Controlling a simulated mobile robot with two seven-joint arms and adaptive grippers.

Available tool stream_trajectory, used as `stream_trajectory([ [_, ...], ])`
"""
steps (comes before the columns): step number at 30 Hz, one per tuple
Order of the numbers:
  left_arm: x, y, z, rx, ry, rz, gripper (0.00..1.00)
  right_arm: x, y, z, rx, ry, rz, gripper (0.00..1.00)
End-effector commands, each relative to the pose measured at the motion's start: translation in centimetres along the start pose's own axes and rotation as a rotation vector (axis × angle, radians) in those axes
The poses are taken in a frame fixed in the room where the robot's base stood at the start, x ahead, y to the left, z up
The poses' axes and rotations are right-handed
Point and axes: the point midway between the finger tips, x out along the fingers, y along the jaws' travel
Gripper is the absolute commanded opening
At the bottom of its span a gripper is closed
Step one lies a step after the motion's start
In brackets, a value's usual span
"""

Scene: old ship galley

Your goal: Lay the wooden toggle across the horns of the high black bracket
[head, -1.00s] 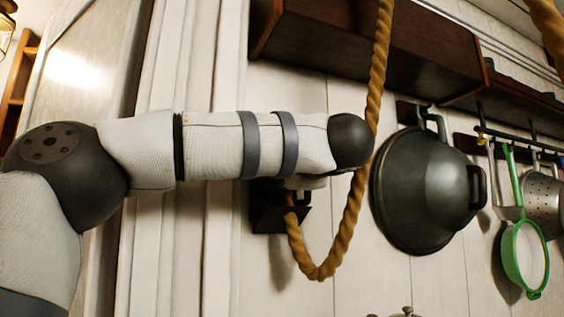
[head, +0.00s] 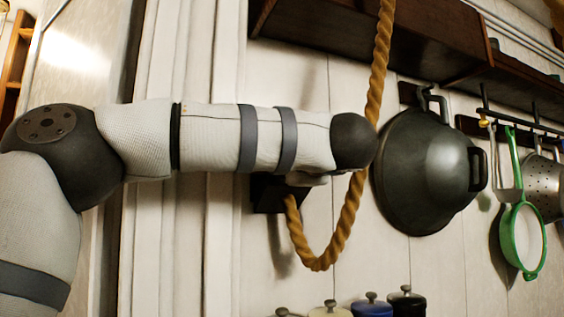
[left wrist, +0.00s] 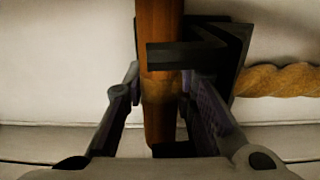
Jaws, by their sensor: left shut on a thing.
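The black bracket (head: 267,194) is on the pale wall in the head view, with its upper part hidden behind my left arm. In the left wrist view the bracket (left wrist: 236,45) shows close up, and one black bar of it crosses in front of the wooden toggle (left wrist: 160,25). My left gripper (left wrist: 160,88) is shut on the toggle, a round brown rod running lengthwise between the fingers. Whether the toggle rests on the horns or is held just off them I cannot tell. The fingers and toggle are hidden in the head view. My right gripper is not in view.
A thick rope (head: 352,205) hangs from above and loops up to the bracket; it also shows beside the bracket in the left wrist view (left wrist: 280,80). A dark wok (head: 425,170) and a green strainer (head: 523,240) hang right. Lidded jars (head: 372,305) stand below.

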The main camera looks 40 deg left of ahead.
Motion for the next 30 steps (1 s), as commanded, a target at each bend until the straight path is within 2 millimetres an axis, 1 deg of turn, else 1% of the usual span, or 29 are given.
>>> stream_trajectory([
  [4, 0.01, -0.35, -0.04, -0.002, 0.0, 0.0, 0.0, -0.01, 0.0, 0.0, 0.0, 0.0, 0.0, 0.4],
  [11, 0.0, -0.4, -0.04, -0.002, 0.0, 0.0, 0.0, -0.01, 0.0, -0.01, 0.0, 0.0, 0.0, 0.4],
  [12, 0.0, -0.4, -0.04, -0.002, 0.0, 0.0, 0.31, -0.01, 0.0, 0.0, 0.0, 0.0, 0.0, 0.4],
  [14, 0.0, -0.4, -0.04, -0.002, 0.0, 0.0, 0.45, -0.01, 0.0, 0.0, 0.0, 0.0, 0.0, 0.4],
  [15, 0.0, -0.4, -0.04, -0.002, 0.0, 0.0, 0.48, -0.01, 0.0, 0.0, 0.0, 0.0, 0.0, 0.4],
  [30, 0.0, -0.43, -0.03, -0.001, 0.0, -0.001, 0.5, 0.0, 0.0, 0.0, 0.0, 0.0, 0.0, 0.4],
])
